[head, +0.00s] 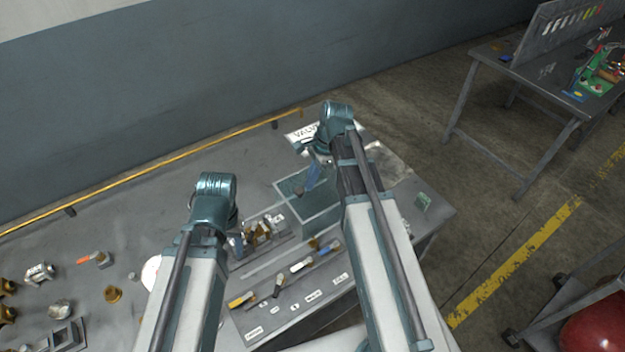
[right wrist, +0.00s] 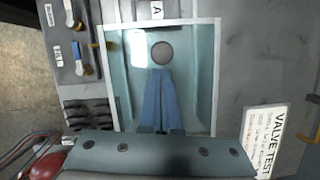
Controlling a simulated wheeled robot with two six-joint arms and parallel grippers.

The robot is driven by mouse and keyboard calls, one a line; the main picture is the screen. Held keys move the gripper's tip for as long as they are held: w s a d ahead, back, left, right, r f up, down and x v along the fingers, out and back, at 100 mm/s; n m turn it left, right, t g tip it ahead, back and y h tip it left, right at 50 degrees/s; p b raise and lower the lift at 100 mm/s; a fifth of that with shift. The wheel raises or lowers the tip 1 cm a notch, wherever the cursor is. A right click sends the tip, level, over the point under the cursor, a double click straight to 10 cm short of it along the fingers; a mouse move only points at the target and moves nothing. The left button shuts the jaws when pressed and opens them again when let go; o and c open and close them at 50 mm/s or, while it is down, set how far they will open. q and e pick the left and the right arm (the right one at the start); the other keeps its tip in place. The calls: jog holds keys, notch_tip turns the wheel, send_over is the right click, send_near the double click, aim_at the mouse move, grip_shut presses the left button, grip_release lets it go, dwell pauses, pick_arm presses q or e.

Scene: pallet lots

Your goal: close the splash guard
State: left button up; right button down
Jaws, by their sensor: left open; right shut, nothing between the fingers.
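A teal box with a pale rim (head: 320,222) stands on the grey bench, and I take it to be the splash guard's enclosure. In the right wrist view its rim (right wrist: 216,65) frames a teal inside with a round grey spot (right wrist: 162,53). I cannot tell a separate guard panel or its angle. My right gripper (head: 308,182) is shut and empty, over the box. In the right wrist view its blue fingers (right wrist: 160,90) point into the framed area; contact is unclear. My left gripper (head: 236,245) is open, left of the box and mostly hidden by its arm.
A "VALVE TEST" card (right wrist: 263,140) lies beside the box. A yellow rail (head: 170,155) edges the back.

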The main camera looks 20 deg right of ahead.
jog(key=shift+a, duration=0.1)
jog(key=s+a, duration=0.2)
jog(key=a, duration=0.8)
jog(key=s+a, duration=0.3)
jog(key=a, duration=0.6)
jog(key=shift+s+a, duration=0.2)
jog(key=shift+a, duration=0.2)
jog(key=d+r+p, duration=0.7)
jog(key=r+p, duration=0.3)
jog(key=shift+w, duration=0.4)
